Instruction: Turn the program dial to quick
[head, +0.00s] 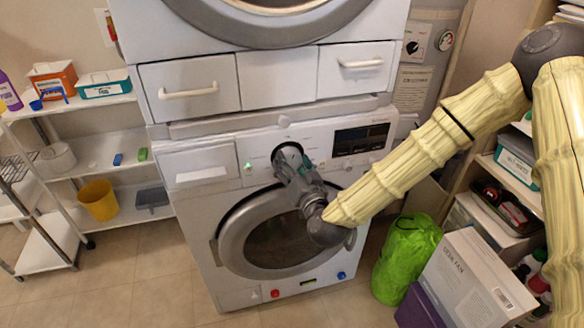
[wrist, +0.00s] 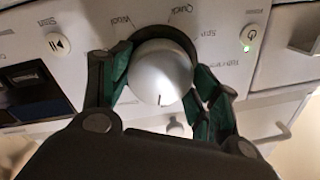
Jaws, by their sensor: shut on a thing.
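The silver round program dial (wrist: 160,72) is on the white panel of the lower washing machine (head: 210,215). My gripper (wrist: 158,88) has its green-padded fingers closed on both sides of the dial. In the head view my gripper (head: 288,160) reaches the panel and hides most of the dial. In the wrist view the label reading Quick (wrist: 182,10) is above the dial, slightly right. A short dark mark (wrist: 163,99) on the dial's face points down in that view, away from Quick; whether it is the pointer I cannot tell. Other labels around the dial are partly legible.
The dark display (head: 361,139) is right of my gripper in the head view.

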